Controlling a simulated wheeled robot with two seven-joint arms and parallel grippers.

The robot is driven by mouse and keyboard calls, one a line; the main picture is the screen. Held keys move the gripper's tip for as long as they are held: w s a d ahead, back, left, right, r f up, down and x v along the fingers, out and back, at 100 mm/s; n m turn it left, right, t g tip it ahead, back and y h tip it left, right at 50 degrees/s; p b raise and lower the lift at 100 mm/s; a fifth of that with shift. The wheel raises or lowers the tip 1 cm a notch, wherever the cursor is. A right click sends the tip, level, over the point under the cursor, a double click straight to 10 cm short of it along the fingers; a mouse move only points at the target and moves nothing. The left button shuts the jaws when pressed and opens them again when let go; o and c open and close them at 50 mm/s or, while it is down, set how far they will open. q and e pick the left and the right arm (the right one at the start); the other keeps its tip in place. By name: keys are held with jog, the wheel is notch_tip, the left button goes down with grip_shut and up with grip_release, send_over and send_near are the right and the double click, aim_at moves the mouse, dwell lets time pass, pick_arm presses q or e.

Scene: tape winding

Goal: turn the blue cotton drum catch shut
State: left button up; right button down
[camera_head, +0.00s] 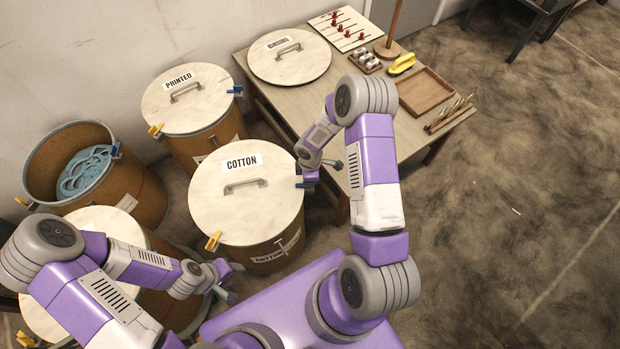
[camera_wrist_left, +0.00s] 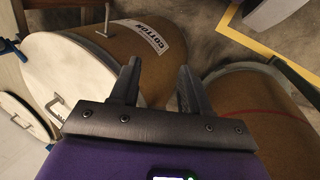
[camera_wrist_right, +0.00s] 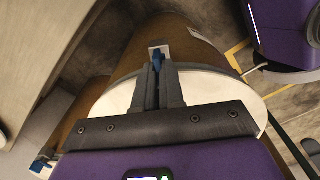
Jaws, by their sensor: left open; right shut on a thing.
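The cotton drum (camera_head: 268,258) stands upright with its white lid (camera_head: 222,212) on, labelled COTTON. Its blue catch (camera_head: 304,184) is at the right rim, partly hidden by my right gripper (camera_head: 310,172). In the right wrist view the blue catch (camera_wrist_right: 157,56) sits between the closed fingertips of my right gripper (camera_wrist_right: 157,72). A yellow catch (camera_head: 213,241) is on the lid's left front rim. My left gripper (camera_head: 224,282) is open and empty, in front of the drum. In the left wrist view the drum's side (camera_wrist_left: 130,70) lies beyond my left gripper (camera_wrist_left: 158,76).
The PRINTED drum (camera_head: 190,98) and an open drum with blue material (camera_head: 88,172) stand behind and left. Another lidded drum (camera_head: 108,222) is near my left arm. A table (camera_head: 345,97) holds a BINDING lid (camera_head: 289,62) and a tray (camera_head: 424,92). Floor at right is clear.

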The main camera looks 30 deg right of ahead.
jog(key=shift+d, duration=0.1)
jog(key=c, duration=1.2)
grip_release()
jog(key=shift+c, duration=0.2)
notch_tip(320, 180, up, 8)
jog(key=p, duration=0.2)
jog(key=shift+f+p, duration=0.2)
jog(key=shift+p, duration=0.1)
